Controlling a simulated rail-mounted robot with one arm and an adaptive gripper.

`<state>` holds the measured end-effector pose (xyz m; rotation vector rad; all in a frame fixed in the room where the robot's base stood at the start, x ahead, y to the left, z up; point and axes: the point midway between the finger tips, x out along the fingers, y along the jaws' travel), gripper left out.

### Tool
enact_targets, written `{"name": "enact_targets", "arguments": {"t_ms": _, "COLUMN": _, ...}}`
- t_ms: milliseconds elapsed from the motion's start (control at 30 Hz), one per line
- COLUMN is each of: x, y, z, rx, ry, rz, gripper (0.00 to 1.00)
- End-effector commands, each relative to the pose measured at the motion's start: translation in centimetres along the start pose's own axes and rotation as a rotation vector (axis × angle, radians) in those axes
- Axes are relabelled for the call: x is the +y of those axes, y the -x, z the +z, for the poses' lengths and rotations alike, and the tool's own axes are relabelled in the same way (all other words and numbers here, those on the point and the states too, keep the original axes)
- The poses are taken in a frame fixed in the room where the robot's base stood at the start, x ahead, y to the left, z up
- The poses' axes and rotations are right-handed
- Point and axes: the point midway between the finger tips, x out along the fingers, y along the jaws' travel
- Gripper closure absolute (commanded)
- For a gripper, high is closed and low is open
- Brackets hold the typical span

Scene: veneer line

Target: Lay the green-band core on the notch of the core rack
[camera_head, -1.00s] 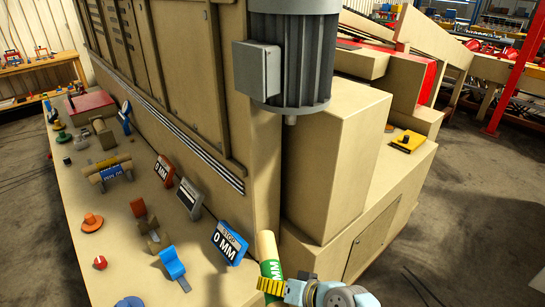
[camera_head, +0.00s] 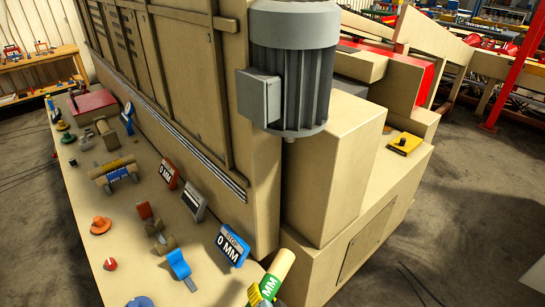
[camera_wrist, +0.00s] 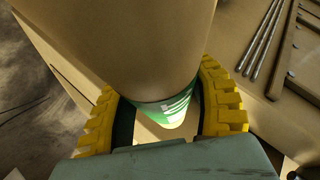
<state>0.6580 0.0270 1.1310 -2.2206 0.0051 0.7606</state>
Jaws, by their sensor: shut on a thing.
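The green-band core (camera_head: 281,264) is a tan cylinder with a green band marked with white letters. It stands tilted at the bottom of the head view, its top leaning right. My gripper (camera_head: 264,292) is shut on it around the band, with one yellow finger showing. In the wrist view the core (camera_wrist: 140,45) runs between the yellow padded fingers (camera_wrist: 165,108), its green band between them. A tan roll with a blue marking (camera_head: 113,167) lies across supports on the bench. I cannot tell for certain which bench fixture is the core rack or where its notch is.
The tan bench (camera_head: 85,260) carries a blue "0 MM" stop sign (camera_head: 231,245), a blue clamp-like piece (camera_head: 179,264), an orange knob (camera_head: 100,225) and other small parts. The machine housing with a grey motor (camera_head: 293,75) rises along its right side.

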Motion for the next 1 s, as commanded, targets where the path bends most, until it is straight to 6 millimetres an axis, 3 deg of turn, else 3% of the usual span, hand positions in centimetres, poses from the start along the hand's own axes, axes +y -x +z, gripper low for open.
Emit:
{"name": "enact_targets", "arguments": {"t_ms": 200, "x": -0.2, "y": 3.5, "z": -0.7, "rx": 0.11, "ry": -0.082, "rz": 0.079, "gripper": 0.86}}
{"name": "enact_targets", "arguments": {"t_ms": 433, "x": 0.4, "y": 5.9, "z": -1.2, "rx": 0.173, "ry": -0.133, "rz": 0.13, "gripper": 0.86}}
{"name": "enact_targets", "arguments": {"t_ms": 833, "x": 0.6, "y": 6.2, "z": -1.4, "rx": 0.185, "ry": -0.142, "rz": 0.139, "gripper": 0.86}}
{"name": "enact_targets", "arguments": {"t_ms": 1000, "x": 1.6, "y": 5.7, "z": -0.5, "rx": 0.179, "ry": -0.14, "rz": 0.143, "gripper": 0.86}}
